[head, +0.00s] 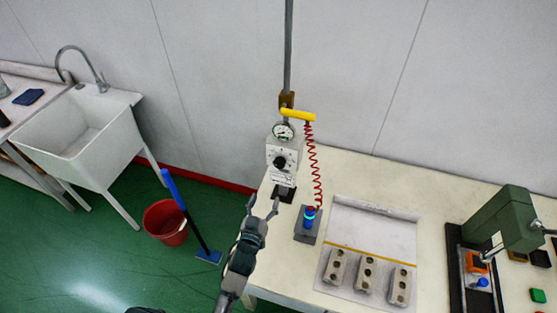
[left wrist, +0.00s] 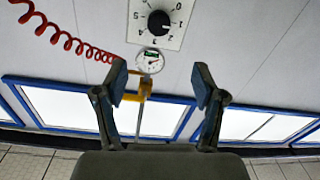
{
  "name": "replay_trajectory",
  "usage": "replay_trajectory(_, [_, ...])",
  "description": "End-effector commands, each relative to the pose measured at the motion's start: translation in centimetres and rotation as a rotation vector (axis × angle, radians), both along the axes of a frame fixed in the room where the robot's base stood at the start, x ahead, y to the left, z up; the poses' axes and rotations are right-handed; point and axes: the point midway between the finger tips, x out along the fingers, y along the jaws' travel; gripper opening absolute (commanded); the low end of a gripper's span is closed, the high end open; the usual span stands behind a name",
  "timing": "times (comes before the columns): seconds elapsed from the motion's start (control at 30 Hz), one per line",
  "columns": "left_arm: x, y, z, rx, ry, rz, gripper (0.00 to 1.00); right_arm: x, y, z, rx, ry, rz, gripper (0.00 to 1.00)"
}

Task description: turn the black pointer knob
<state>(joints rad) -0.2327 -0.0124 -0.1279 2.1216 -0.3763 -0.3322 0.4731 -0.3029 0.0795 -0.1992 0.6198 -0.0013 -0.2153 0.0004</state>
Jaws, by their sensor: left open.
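The black pointer knob (head: 280,162) sits on a grey-white control box (head: 290,148) below a round gauge (head: 284,131), at the table's left end. In the left wrist view the knob (left wrist: 159,22) shows near the top, amid a numbered dial plate (left wrist: 181,36). That view looks inverted, with the gauge (left wrist: 150,61) beneath the plate. My left gripper (head: 263,205) is open and empty, in front of and below the box, apart from the knob. Its two fingers (left wrist: 160,82) stand spread in the wrist view. My right gripper is not in view.
A yellow handle (head: 298,115) with a coiled red hose (head: 316,165) is beside the box. A blue-lit device (head: 308,222), several grey moulds (head: 367,276) and a green press (head: 503,222) stand on the cream table (head: 345,174). A red bucket (head: 166,223) and sink (head: 77,137) are left.

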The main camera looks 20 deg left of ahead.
Motion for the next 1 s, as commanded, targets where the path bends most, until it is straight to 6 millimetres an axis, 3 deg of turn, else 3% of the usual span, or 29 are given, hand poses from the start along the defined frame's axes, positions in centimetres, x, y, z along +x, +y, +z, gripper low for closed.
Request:
replay_trajectory(0.4, [10.0, 0.0, 0.1, 0.002, 0.002, 0.001, 0.70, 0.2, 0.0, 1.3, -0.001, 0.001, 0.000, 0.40])
replay_trajectory(0.6, [13.7, 0.0, 0.0, 0.001, 0.003, 0.001, 0.70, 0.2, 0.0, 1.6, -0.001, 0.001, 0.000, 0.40])
replay_trajectory(0.8, [15.7, 0.0, -0.1, 0.000, 0.003, 0.001, 0.70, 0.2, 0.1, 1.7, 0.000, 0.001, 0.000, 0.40])
replay_trajectory(1.0, [16.0, 0.0, -0.1, 0.000, 0.003, 0.001, 0.70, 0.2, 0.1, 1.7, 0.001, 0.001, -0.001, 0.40])
